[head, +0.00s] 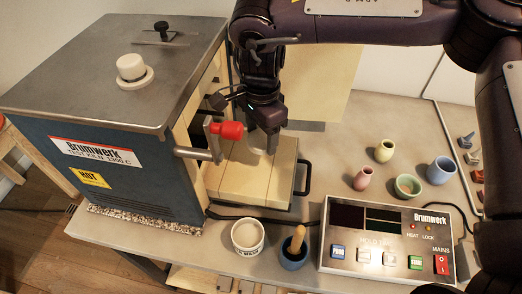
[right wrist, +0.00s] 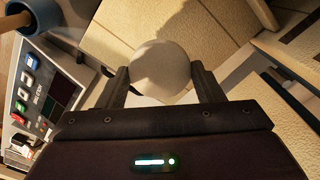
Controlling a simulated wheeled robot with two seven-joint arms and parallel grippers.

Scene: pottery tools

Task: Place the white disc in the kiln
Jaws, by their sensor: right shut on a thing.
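The kiln (head: 120,150) is a blue-grey box with a metal top, standing at the left of the head view. Its front opening faces right, beside a cream brick slab (head: 235,185) with a black handle. My right gripper (head: 262,143) is over this slab, close to the kiln front. In the right wrist view its two fingers are shut on the white disc (right wrist: 160,70), which sits between the fingertips above cream brick. In the head view the disc is mostly hidden by the gripper. My left gripper is not in view.
A red-tipped metal handle (head: 228,130) juts out near my right gripper. The control box (head: 390,240), a white tub (head: 247,237) and a blue pot with a wooden tool (head: 293,252) stand in front. Small pots, including a green bowl (head: 407,186), stand at right.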

